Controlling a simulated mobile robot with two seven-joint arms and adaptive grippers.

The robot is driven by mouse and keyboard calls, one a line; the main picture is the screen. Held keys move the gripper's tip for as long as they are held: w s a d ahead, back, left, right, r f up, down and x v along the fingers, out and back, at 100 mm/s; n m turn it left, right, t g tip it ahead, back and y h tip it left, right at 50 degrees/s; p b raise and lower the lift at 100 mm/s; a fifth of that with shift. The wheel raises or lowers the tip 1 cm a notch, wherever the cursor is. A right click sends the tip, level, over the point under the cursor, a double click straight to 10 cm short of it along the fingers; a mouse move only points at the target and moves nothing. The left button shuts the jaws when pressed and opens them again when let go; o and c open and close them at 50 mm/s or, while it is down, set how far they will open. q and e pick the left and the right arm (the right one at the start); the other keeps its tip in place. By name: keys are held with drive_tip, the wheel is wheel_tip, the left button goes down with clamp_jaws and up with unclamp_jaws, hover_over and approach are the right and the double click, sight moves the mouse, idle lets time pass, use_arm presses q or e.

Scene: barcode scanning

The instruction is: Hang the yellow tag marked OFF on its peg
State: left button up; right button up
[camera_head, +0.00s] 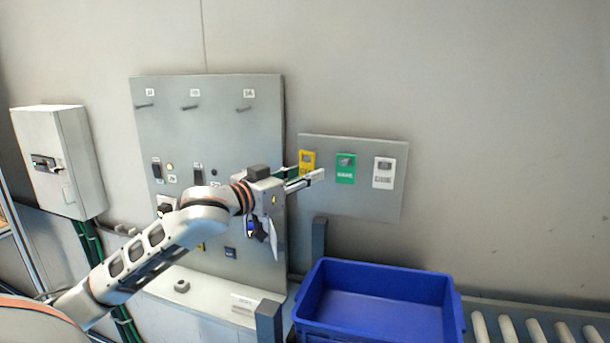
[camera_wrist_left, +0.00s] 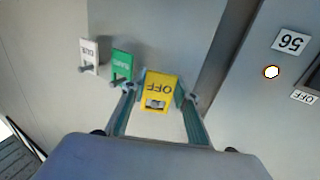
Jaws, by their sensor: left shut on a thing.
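The yellow tag marked OFF (camera_head: 307,158) is at the left end of the small grey board (camera_head: 340,205), and it also shows in the left wrist view (camera_wrist_left: 160,88), with its lettering upside down. My left gripper (camera_head: 306,179) is at this tag. In the left wrist view its two fingers (camera_wrist_left: 160,103) stand on either side of the tag, shut on it. A grey piece shows in the tag's slot; I cannot tell whether the tag is clear of the board's peg. The large grey panel (camera_head: 225,125) carries three labelled pegs along its top. My right gripper is not in view.
A green tag (camera_head: 345,168) and a white tag (camera_head: 383,172) hang beside the yellow one. A blue crate (camera_head: 455,308) stands below, left of a roller conveyor (camera_head: 535,329). A grey wall box (camera_head: 63,160) is at far left. The wall at right is bare.

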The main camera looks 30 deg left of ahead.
use_arm(q)
drive_tip(key=shift+w+a, duration=0.2)
drive_tip(key=shift+w, duration=0.65)
drive_tip(key=shift+f, duration=0.15)
idle(1.0)
drive_tip(key=o, duration=1.2)
drive_tip(key=shift+o, duration=0.2)
drive_tip(key=s+d, duration=0.2)
drive_tip(key=s, duration=0.7)
drive_tip(key=shift+s+d, duration=0.15)
drive_tip(key=shift+s, duration=0.25)
